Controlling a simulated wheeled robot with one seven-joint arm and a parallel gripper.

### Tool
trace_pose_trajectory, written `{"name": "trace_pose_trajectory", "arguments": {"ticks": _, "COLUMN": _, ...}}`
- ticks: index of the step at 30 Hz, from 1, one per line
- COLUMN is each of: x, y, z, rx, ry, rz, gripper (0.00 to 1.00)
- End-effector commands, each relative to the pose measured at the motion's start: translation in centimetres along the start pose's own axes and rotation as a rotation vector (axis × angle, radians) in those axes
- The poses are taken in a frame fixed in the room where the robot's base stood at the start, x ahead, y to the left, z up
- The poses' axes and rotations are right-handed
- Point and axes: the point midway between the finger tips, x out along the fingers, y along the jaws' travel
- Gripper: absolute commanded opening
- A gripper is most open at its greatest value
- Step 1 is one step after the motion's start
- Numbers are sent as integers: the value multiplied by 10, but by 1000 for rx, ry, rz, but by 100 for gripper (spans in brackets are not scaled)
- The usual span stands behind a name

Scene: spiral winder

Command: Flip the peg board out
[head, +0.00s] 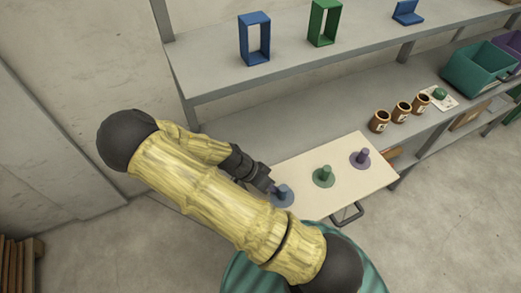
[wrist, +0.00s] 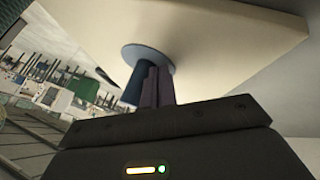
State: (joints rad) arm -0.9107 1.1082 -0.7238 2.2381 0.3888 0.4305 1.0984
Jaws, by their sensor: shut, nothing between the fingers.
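The cream peg board (head: 343,196) lies roughly flat and juts out in front of the lower shelf. Its blue peg (head: 282,195), green peg (head: 324,175) and purple peg (head: 361,158) stand on round bases. A dark handle (head: 347,216) shows at its front edge. My gripper (head: 267,184) is at the board's left end, close beside the blue peg. In the wrist view, my shut, empty fingers (wrist: 156,87) are next to the blue peg (wrist: 134,84), with the board (wrist: 215,35) behind. I cannot tell whether they touch the peg.
Several brown pots (head: 403,111) and a green piece on a white card (head: 439,95) stand on the lower shelf. A teal bin (head: 475,70) is farther right. A blue frame (head: 254,40) and green frame (head: 324,22) stand on the upper shelf. Floor (head: 430,235) at the right is clear.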

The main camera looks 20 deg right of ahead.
Motion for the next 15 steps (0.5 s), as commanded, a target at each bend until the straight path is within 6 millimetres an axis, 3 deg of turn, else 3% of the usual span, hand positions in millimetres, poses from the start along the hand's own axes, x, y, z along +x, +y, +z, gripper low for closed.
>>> {"name": "trace_pose_trajectory", "arguments": {"ticks": 15, "x": -1, "y": 6, "z": 9, "rx": -16, "ry": 7, "rz": -4, "gripper": 0}}
